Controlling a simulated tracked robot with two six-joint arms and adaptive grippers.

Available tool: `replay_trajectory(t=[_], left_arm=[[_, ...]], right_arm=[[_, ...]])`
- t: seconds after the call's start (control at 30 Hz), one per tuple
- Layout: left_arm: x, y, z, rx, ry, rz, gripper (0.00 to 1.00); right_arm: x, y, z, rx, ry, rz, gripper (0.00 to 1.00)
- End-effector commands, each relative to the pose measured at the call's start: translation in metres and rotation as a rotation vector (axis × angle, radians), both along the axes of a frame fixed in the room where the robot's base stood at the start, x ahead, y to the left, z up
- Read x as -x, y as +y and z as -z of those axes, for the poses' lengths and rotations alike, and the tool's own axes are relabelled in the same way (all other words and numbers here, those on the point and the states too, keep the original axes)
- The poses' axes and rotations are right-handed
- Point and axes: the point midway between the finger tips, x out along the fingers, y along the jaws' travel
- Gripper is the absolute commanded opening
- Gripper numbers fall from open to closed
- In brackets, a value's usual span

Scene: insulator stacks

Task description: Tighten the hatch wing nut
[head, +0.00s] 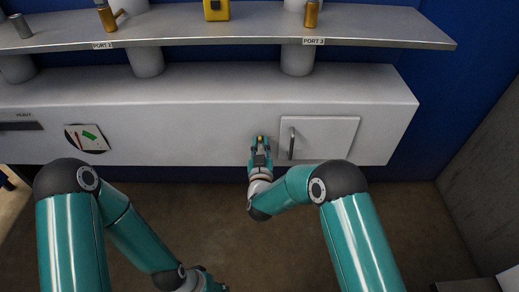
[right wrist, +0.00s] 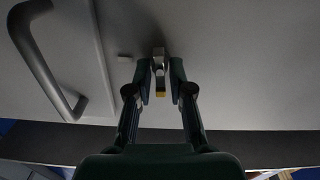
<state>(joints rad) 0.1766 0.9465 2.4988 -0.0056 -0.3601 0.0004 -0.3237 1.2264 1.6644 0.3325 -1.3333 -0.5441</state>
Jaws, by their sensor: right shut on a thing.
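The hatch (head: 338,138) is a light square door in the front face of the white cabinet, with an upright grey bar handle (head: 291,143) at its left edge. My right gripper (head: 260,142) is at the cabinet face just left of the hatch, shut on the small wing nut, whose yellow part (head: 261,138) shows between the fingertips. In the right wrist view the fingers close on both sides of the wing nut (right wrist: 160,93), and a small grey block (right wrist: 158,52) sits behind it. My left gripper (head: 208,284) is low at the bottom edge, partly cut off; its jaws are unclear.
The handle (right wrist: 47,75) stands out from the hatch close to my right gripper. A metal shelf (head: 220,33) above carries a yellow device (head: 216,10) and brass fittings (head: 311,14). A round gauge (head: 87,138) is on the left of the cabinet. The floor in front is clear.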

Motion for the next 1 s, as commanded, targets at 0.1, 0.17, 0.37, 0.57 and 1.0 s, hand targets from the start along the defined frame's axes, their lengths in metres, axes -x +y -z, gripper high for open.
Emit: replay_trajectory(t=[0.1, 0.17, 0.37, 0.57, 1.0], left_arm=[[0.0, 0.0, 0.022, 0.0, 0.0, 0.0, 0.4], [0.0, 0.0, 0.03, 0.0, 0.0, 0.0, 0.4], [0.0, 0.0, 0.058, 0.0, 0.0, 0.0, 0.4], [0.0, 0.0, 0.087, 0.0, 0.0, 0.0, 0.4], [0.0, 0.0, 0.155, 0.0, 0.0, 0.0, 0.4]], right_arm=[[0.001, 0.001, 0.007, -0.103, 0.0, -0.004, 0.0], [0.001, 0.001, 0.007, -0.159, 0.0, -0.004, 0.0], [0.001, 0.0, 0.007, -0.35, 0.001, -0.004, 0.0], [0.001, -0.002, 0.008, -0.54, 0.001, -0.002, 0.0], [0.001, -0.004, 0.01, -0.959, 0.002, 0.001, 0.0]])
